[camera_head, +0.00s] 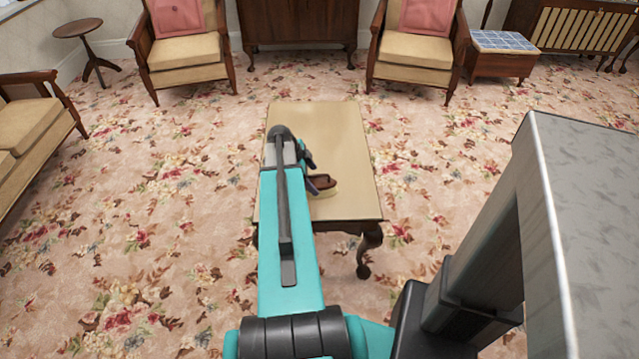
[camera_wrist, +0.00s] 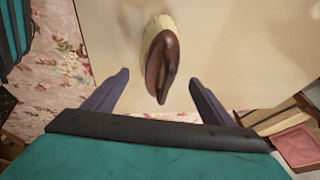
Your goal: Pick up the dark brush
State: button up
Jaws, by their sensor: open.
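The dark brush (camera_wrist: 161,62) has a dark brown body and pale, cream bristles along one side. It lies on the wooden table in the wrist view, just beyond and between my fingertips. In the head view the brush (camera_head: 322,184) shows near the table's right-front part, partly hidden behind my arm. My gripper (camera_wrist: 158,92) is open, with its two dark fingers spread apart on either side of the brush's near end. Nothing is held. In the head view my gripper (camera_head: 312,172) is mostly hidden by my arm.
The small wooden table (camera_head: 345,135) has a bare tan top, clear around the brush. Two armchairs (camera_head: 184,48) (camera_head: 418,50) and a dark cabinet (camera_head: 298,22) stand behind it. A round side table (camera_head: 78,30) is at the far left. Flowered carpet surrounds the table.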

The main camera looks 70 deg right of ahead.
aim_at(316, 183)
jog(key=shift+x, duration=2.5)
jog(key=shift+w+a+f, duration=0.1)
jog(key=shift+w, duration=0.05)
jog(key=c, duration=1.2)
